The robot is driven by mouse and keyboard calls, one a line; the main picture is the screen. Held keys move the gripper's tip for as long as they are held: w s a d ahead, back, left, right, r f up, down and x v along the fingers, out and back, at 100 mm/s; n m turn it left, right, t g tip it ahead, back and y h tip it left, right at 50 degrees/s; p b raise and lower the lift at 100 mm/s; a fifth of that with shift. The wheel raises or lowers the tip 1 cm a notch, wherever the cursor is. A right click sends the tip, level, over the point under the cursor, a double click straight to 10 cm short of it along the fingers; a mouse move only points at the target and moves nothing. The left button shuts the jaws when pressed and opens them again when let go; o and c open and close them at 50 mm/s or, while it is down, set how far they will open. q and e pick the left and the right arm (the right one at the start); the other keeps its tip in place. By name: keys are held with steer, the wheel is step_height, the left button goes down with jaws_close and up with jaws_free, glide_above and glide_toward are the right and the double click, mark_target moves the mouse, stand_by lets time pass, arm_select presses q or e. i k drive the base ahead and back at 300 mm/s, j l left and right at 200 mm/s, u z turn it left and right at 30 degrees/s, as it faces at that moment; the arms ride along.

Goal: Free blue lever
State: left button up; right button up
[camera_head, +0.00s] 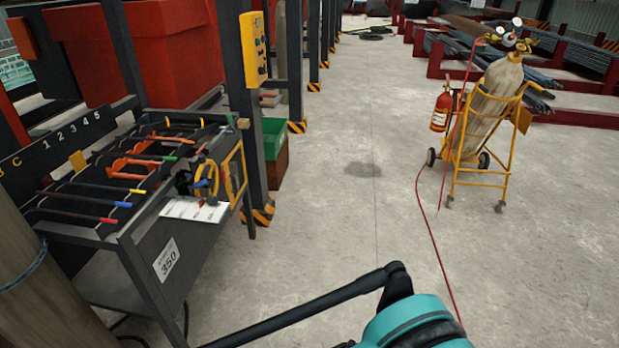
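A dark rod-like lever with a blue tip (123,204) lies across the black bench rack (75,233) at the left. An orange piece (124,175) lies further back among the levers. Whether anything blocks the blue lever is too small to tell. Neither of my grippers is in view. Part of my own teal and black body shows at the bottom.
A white card (192,210) and a yellow frame (235,173) are at the bench's right end. A black post (247,110) with a yellow control box (253,48) stands behind. A gas-cylinder cart (490,110) with a red hose stands right.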

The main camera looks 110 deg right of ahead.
mark_target(203, 183)
steer(key=z, duration=2.55)
